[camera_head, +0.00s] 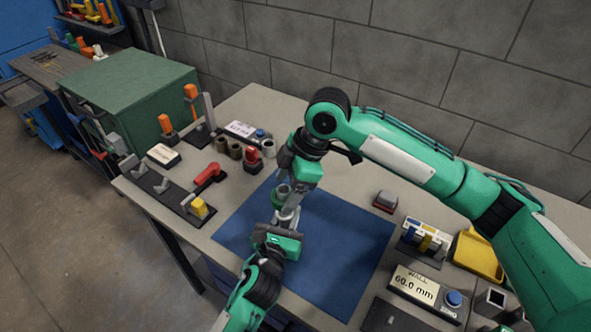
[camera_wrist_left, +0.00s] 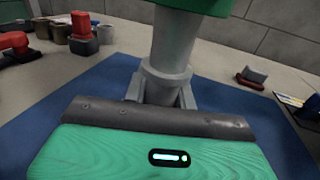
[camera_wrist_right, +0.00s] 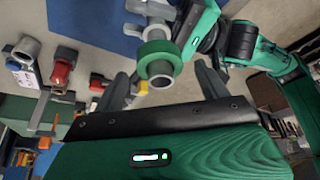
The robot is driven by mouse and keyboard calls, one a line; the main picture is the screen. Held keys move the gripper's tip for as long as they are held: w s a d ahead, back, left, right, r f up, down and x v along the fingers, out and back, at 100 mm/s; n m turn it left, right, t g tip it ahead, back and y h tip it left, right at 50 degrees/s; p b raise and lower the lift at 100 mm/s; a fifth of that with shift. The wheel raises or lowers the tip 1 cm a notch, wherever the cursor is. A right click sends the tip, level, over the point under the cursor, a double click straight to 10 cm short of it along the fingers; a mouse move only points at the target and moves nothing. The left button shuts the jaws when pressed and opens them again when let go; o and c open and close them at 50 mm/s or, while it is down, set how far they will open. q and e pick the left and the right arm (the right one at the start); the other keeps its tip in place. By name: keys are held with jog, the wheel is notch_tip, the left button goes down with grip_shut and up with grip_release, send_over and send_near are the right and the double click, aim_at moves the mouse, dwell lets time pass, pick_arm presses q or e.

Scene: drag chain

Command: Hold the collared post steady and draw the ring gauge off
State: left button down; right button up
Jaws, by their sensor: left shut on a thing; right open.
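The collared post is a grey upright cylinder with a wider collar, seen in the left wrist view (camera_wrist_left: 168,68). My left gripper (camera_head: 286,222) is shut on the post low down, near the collar, over the blue mat. The ring gauge is a thick green ring (camera_wrist_right: 160,52) around the post's upper part, with the post's hollow end (camera_wrist_right: 160,76) poking out of it. In the head view the ring gauge (camera_head: 279,198) is partly hidden by my right arm. My right gripper (camera_wrist_right: 166,84) is open, its fingers apart on either side of the post end; contact cannot be told.
The blue mat (camera_head: 340,250) is otherwise clear. Left of it stand grey and brown sockets, a red piece (camera_head: 252,158) and a rack with a red lever (camera_head: 207,176). Right of it are a small grey-red block (camera_head: 385,201), a yellow bin (camera_head: 478,257) and a 60.0 mm display (camera_head: 414,285).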

jog(key=shift+a+f, duration=0.25)
jog(key=shift+f, duration=0.4)
jog(key=c, duration=1.1)
jog(key=shift+r, duration=6.05)
pick_arm(q)
jog(key=c, duration=1.1)
grip_release()
jog(key=shift+o, duration=0.2)
